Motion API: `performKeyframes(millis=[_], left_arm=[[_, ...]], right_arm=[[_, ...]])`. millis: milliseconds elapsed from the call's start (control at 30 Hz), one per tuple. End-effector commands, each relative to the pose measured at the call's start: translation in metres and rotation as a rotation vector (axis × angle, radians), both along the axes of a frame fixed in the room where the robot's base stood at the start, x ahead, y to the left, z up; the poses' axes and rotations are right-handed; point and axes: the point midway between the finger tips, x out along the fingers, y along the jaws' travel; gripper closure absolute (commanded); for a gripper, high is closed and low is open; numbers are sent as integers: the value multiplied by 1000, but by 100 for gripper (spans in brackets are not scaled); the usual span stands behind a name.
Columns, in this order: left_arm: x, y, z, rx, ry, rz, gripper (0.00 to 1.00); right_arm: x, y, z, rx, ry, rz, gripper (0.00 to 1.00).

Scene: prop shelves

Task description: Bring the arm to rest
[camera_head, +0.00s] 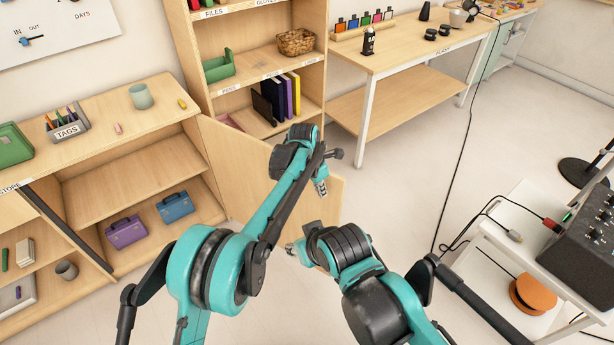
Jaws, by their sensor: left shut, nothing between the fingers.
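My left arm reaches up from the bottom left, bends at a dark wrist joint, and points back down. Its gripper (322,187) is shut and empty, in front of a light wooden panel (328,208) below the tall shelf. I cannot tell whether it touches the panel. My right arm comes in from the bottom right and is folded, its end (292,250) pointing left, below the left gripper. The right fingers are small and partly hidden behind its own wrist, so their opening is unclear.
A tall shelf (196,75) with books (280,98) and a basket (296,42) stands behind. A low cabinet (125,163) holding toolboxes is at left, a long table (415,57) at back right. A white cart (535,212) with a black mixer is at right. Open floor lies between.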

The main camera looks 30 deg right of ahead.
Motion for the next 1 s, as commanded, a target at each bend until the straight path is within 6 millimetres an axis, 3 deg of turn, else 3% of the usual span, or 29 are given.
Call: performKeyframes(millis=[233,367,533,667,800,1000], left_arm=[[2,6,7,-1,-9,-10,100],[12,40,33,-3,-63,-84,100],[20,127,88,15,-204,-287,100],[11,199,123,58,-321,-460,100],[-12,274,148,131,-436,-650,100],[-63,369,162,278,-568,-922,100]], right_arm=[[0,0,0,0,0,0,60],[0,0,0,0,0,0,60],[0,0,0,0,0,0,60],[0,0,0,0,0,0,60],[0,0,0,0,0,0,60],[0,0,0,0,0,0,60]])
